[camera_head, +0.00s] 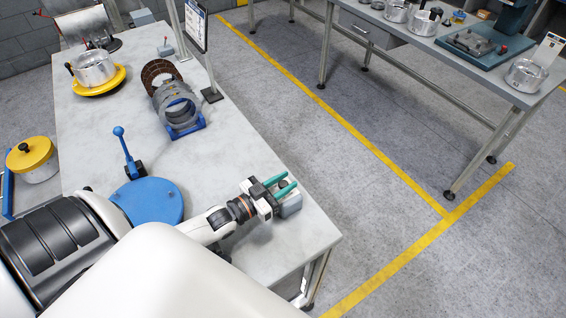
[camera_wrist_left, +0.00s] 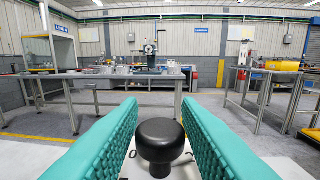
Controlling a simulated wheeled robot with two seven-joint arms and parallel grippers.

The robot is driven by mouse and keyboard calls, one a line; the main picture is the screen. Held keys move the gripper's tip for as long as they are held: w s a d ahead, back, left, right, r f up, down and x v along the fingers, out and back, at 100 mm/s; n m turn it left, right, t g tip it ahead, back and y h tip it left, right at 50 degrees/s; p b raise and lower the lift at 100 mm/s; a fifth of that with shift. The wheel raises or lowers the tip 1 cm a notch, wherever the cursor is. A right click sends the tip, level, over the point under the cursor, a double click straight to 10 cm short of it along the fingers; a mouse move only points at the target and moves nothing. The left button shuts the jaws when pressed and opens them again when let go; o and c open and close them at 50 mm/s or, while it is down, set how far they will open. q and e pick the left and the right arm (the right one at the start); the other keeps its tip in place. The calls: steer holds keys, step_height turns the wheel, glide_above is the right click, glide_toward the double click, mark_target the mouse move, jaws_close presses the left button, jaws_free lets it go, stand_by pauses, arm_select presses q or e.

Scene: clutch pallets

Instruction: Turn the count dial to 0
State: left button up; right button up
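The count dial shows in the left wrist view as a round black knob (camera_wrist_left: 160,140) on a pale plate. Parts of dark markings show beside its base, but I cannot read the setting. In the head view, a small grey box (camera_head: 291,206) lies under my left gripper (camera_head: 280,186) near the table's right front corner; its knob is hidden. My left gripper is open, with a green finger on each side of the knob in the wrist view (camera_wrist_left: 160,125). Gaps show between the fingers and the knob. My right gripper is out of view.
On the pale table (camera_head: 230,130) are a blue disc (camera_head: 150,201), a blue-handled lever (camera_head: 127,150), a rack of rings (camera_head: 177,106) and a yellow tray (camera_head: 98,82) bearing a metal housing. Another workbench (camera_head: 460,70) stands across the grey floor.

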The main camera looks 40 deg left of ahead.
arm_select(q)
steer(key=shift+o, duration=1.3)
steer(key=shift+s+f, duration=0.1)
steer(key=shift+s, duration=0.05)
steer(key=b+v, duration=0.2)
steer(key=v, duration=0.8)
steer(key=shift+s+a, duration=0.15)
steer(key=shift+s, duration=0.05)
steer(key=shift+s+a, duration=0.15)
steer(key=shift+s, duration=0.35)
